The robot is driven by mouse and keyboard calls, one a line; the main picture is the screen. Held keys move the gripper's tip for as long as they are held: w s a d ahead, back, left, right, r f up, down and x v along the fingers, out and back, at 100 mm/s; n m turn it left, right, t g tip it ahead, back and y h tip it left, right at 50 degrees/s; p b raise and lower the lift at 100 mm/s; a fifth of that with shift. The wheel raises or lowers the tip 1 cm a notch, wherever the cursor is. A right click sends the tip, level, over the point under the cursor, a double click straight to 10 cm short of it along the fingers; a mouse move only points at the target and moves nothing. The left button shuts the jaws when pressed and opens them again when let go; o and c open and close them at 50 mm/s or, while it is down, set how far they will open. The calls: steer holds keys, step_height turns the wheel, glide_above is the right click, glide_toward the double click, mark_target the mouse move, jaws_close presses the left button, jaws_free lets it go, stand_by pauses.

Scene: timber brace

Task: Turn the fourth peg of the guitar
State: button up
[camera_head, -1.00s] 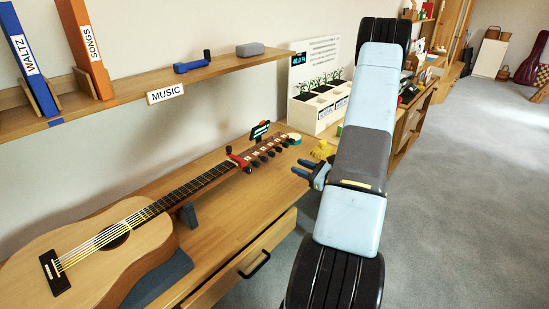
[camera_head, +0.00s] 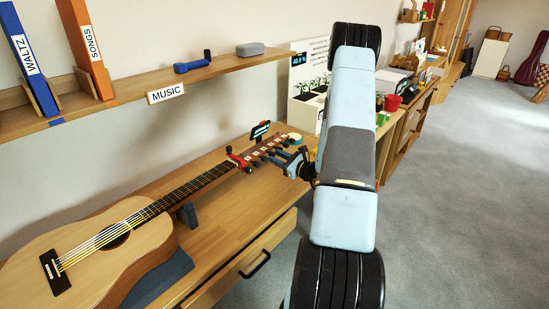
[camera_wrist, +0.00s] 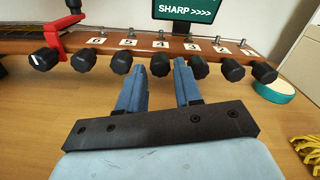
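The guitar (camera_head: 95,255) lies on the wooden bench, its neck pointing to the back right. In the wrist view its headstock (camera_wrist: 205,57) carries a row of black pegs beside labels numbered 6 to 1. The peg by label 4 (camera_wrist: 160,65) sits between the tips of my open gripper (camera_wrist: 160,70), one finger on each side. I cannot tell whether either finger touches it. A tuner screen (camera_wrist: 187,11) behind the headstock reads "SHARP >>>>". In the head view my gripper (camera_head: 286,156) is at the headstock's near side, and the single pegs are hard to tell apart.
A round green-rimmed tin (camera_wrist: 273,90) and a yellow object (camera_wrist: 308,153) lie to the right. A shelf (camera_head: 220,65) and a white planter (camera_head: 305,112) are behind.

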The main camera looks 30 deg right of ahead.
steer(key=shift+x, duration=0.8)
jaws_close()
steer(key=shift+a, duration=0.25)
steer(key=shift+d, duration=0.25)
steer(key=shift+d+m, duration=0.1)
steer(key=shift+m, duration=0.3)
steer(key=m, duration=1)
steer(key=shift+m, duration=2.4)
